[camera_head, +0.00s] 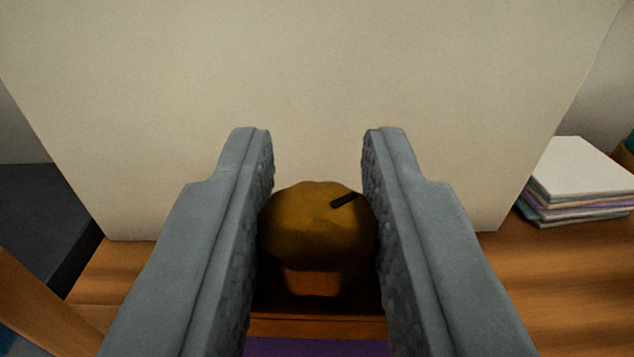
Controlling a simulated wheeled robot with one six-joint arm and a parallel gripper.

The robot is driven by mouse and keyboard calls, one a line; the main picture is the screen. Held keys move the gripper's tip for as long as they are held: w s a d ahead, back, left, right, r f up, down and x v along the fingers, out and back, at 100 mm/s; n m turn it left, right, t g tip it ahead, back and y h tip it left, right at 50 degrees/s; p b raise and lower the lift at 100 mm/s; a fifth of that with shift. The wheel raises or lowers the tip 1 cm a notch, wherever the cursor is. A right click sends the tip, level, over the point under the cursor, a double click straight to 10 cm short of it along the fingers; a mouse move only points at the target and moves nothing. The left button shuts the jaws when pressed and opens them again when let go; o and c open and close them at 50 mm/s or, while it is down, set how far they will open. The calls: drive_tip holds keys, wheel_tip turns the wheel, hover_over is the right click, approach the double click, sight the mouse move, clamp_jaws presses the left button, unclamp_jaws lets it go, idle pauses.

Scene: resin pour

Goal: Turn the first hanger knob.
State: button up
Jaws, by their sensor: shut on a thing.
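My gripper (317,160) reaches forward in the middle of the head camera view, with one grey finger on each side of a rounded brass-coloured knob (308,225). The finger pads touch the knob's left and right sides, and the gripper is shut on it. A short dark mark on the knob's face slants up to the right, right of its centre. The knob's lower part is in shadow, and its sides are partly hidden by the fingers. I cannot tell from this view what the knob is fixed to.
A large pale upright panel (315,80) stands just behind the knob. A wooden surface (560,275) runs below it. A stack of papers or books (580,180) lies at the right. A dark block (40,215) is at the left. A purple strip (317,347) shows at the bottom.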

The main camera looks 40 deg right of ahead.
drive_tip(key=m+g+h, duration=0.4)
drive_tip(key=g+h, duration=0.1)
drive_tip(key=shift+m+g, duration=0.3)
drive_tip(key=shift+m, duration=0.1)
drive_tip(key=shift+m+g+h, duration=1)
drive_tip(key=shift+m+g, duration=0.7)
drive_tip(key=shift+g, duration=0.8)
drive_tip(key=o, duration=1)
drive_tip(key=v, duration=1.7)
drive_tip(key=shift+w+a, duration=0.1)
drive_tip(key=shift+a, duration=0.15)
